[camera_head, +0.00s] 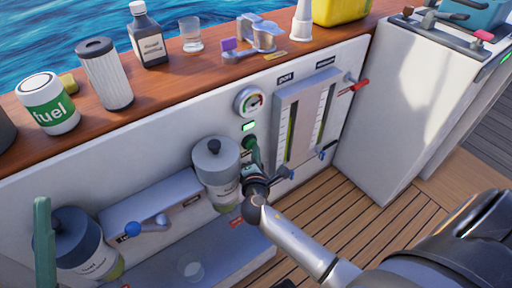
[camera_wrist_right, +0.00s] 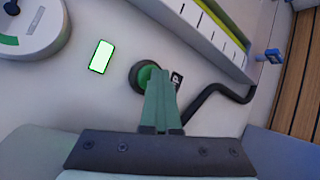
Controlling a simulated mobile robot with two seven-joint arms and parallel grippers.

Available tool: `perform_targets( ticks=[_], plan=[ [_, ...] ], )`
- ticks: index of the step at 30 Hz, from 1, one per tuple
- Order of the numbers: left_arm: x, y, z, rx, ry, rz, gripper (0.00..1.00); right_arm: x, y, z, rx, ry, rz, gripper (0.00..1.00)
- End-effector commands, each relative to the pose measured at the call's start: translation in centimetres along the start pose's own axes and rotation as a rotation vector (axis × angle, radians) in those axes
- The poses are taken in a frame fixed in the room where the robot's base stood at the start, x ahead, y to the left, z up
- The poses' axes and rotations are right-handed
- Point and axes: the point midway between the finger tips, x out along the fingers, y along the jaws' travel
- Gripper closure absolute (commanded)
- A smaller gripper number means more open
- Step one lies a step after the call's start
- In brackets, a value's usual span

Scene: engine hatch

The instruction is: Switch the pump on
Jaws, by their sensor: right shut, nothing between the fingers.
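The pump switch is a round green button in a dark ring (camera_wrist_right: 148,77) on the white panel, and its lit green indicator (camera_wrist_right: 101,56) is beside it. In the head view the indicator (camera_head: 249,126) glows below the gauge. My right gripper (camera_head: 249,143) is shut and empty. Its green fingertips (camera_wrist_right: 161,75) are over the button's edge and hide part of it; I cannot tell whether they touch it. A small "P" label (camera_wrist_right: 177,80) is partly hidden beside them. A green upright piece (camera_head: 43,240) at the lower left seems to be part of my left gripper; its opening is unclear.
A grey-lidded canister (camera_head: 216,172) stands just left of my right gripper. A sight-gauge panel (camera_head: 303,120) with small valves and a dark hose (camera_wrist_right: 218,92) are to the right. A blue-knobbed lever (camera_head: 145,227) is at lower left. Bottles and a fuel can (camera_head: 48,104) line the wooden ledge.

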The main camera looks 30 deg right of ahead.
Motion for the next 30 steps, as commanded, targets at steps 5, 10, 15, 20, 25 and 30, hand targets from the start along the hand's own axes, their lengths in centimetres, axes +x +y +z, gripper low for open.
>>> perform_targets(
  ticks=[5, 10, 15, 20, 25, 30],
  plan=[
    [0.0, 0.0, 0.0, 0.0, 0.0, 0.0, 0.5, 0.2, 0.3, -0.1, 0.002, 0.004, 0.005, 1.0],
    [0.0, 0.0, 0.0, 0.0, 0.0, 0.0, 0.5, 0.2, 0.3, -0.1, 0.002, 0.005, 0.006, 1.0],
    [0.3, -0.1, -0.2, 0.0, 0.0, -0.001, 0.5, -0.2, 0.2, 0.1, 0.001, 0.005, 0.007, 1.0],
    [0.3, -0.1, -0.3, 0.0, 0.0, -0.001, 0.5, -0.4, 0.1, 0.1, 0.002, 0.005, 0.008, 1.0],
    [0.3, -0.1, -0.3, 0.0, 0.0, -0.001, 0.5, -0.5, 0.1, 0.1, 0.002, 0.005, 0.007, 1.0],
    [0.7, -0.3, -0.7, 0.0, 0.0, -0.001, 0.5, -1.5, -0.4, 0.7, 0.002, 0.006, 0.005, 1.0]
  ],
)
